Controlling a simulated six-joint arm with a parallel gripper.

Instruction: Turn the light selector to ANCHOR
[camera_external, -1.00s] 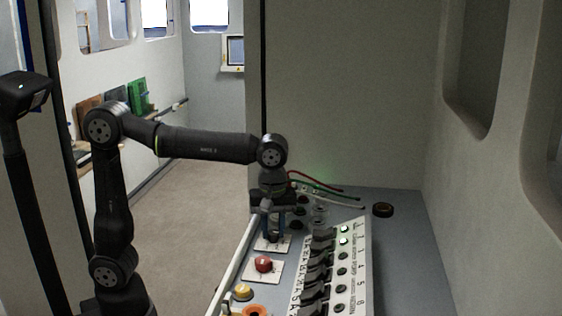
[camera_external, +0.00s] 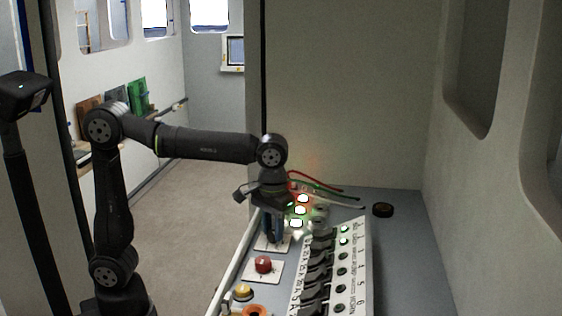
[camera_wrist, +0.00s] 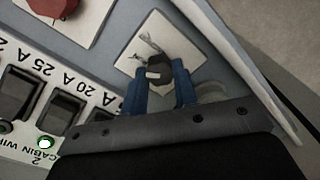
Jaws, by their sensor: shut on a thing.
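The light selector is a dark knob (camera_wrist: 158,69) with a pale mark, on a white square plate (camera_wrist: 152,40) in the wrist view. My gripper (camera_wrist: 160,84) is over it, with its blue fingers on either side of the knob, shut on it. The plate's lettering is mostly hidden or too small to read. In the external view, my gripper (camera_external: 274,232) reaches down onto the selector's plate (camera_external: 262,243), and the knob is hidden between the fingers. Several indicator lamps (camera_external: 300,210) behind the gripper are lit, whitish with red and green glow.
A red button (camera_external: 263,264) on a white plate stands close in front of the selector. A yellow button (camera_external: 243,291) and an orange ring (camera_external: 256,311) are nearer. A row of black breaker switches (camera_external: 316,265) lies to the right. Loose wires (camera_external: 330,188) and a dark round piece (camera_external: 383,210) lie behind.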

